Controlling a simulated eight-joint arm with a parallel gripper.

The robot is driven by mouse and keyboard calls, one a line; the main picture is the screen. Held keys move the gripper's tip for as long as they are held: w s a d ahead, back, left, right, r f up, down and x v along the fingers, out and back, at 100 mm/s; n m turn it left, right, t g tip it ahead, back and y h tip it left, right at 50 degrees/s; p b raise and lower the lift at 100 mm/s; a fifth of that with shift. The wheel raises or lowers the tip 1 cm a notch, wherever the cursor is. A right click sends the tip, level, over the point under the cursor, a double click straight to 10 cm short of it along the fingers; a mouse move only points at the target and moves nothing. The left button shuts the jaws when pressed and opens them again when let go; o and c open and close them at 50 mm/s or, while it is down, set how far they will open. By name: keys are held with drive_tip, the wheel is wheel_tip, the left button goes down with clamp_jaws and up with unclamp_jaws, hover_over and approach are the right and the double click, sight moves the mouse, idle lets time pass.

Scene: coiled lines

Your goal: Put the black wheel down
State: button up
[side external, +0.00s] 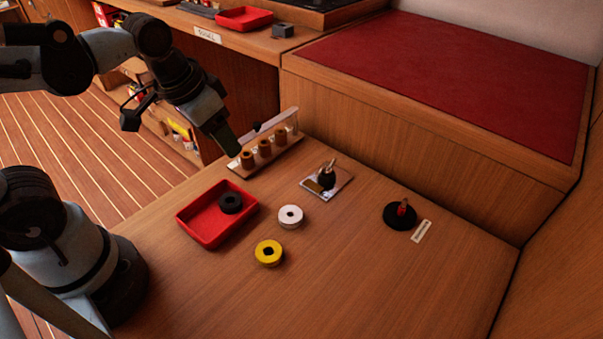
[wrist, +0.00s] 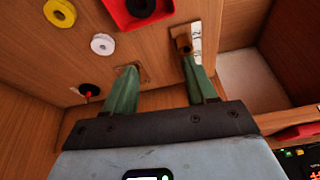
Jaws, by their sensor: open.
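The black wheel (side external: 231,202) lies flat in the red tray (side external: 196,235), towards its right side. It also shows in the wrist view (wrist: 140,7), at the top edge. My gripper (side external: 232,146) is above the wooden stand at the back of the table, beyond the tray and apart from the wheel. In the wrist view my two green fingers (wrist: 158,67) are spread wide with nothing held between them.
A white wheel (side external: 290,217) and a yellow wheel (side external: 268,254) lie beside the tray. A wooden stand (side external: 240,171) holds brown cylinders. A small plate (side external: 342,184) bears a dark pot. A black disc (side external: 399,218) with a red peg stands right. The front table is clear.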

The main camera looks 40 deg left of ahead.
drive_tip(key=t, duration=0.1)
drive_tip(key=w+a+n+t, duration=0.1)
drive_tip(key=t, duration=0.1)
drive_tip(key=shift+w+a+r, duration=0.15)
drive_tip(key=shift+a+r, duration=0.05)
drive_tip(key=shift+r, duration=0.2)
idle(1.0)
